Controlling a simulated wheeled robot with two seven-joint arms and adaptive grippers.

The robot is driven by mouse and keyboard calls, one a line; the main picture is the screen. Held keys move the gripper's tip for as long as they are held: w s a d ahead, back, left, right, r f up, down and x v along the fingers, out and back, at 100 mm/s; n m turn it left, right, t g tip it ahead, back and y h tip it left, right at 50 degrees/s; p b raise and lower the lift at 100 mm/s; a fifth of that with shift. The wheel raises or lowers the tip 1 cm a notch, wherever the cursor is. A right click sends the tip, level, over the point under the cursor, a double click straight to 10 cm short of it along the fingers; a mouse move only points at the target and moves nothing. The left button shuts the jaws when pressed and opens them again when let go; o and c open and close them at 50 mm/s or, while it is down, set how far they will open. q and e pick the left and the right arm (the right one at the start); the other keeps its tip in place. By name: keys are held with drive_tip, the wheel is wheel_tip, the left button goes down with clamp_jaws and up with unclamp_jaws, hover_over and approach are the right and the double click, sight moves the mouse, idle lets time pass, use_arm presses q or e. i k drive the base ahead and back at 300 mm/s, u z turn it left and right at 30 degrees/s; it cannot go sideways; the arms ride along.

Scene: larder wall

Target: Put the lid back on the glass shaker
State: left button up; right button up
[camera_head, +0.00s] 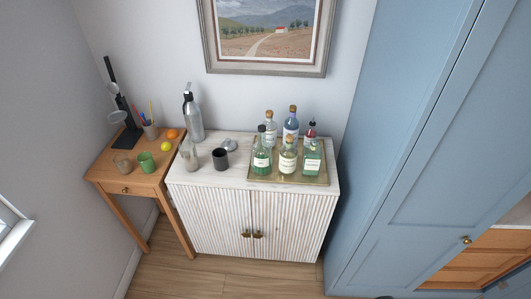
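A clear glass vessel (190,156), which looks like the glass shaker, stands upright near the left end of the white cabinet top. Its top looks uncovered, but it is too small to be sure. A small grey rounded piece (230,145), possibly the lid, lies on the cabinet top to the right of the glass, behind a black cup (220,159). It is apart from the glass. Neither of my grippers is in view.
A tall silver bottle (193,117) stands behind the glass. A tray (256,181) with several bottles fills the cabinet's right side. A wooden side table (142,181) on the left holds cups and fruit. A tall blue cupboard (390,130) rises on the right.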

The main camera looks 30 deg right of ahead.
sight(187, 148)
drive_tip(key=z, duration=0.3)
drive_tip(key=k, duration=0.8)
drive_tip(key=u, duration=0.55)
drive_tip(key=i, duration=1.4)
drive_tip(key=z, duration=0.85)
drive_tip(key=i, duration=0.4)
drive_tip(key=z, duration=0.45)
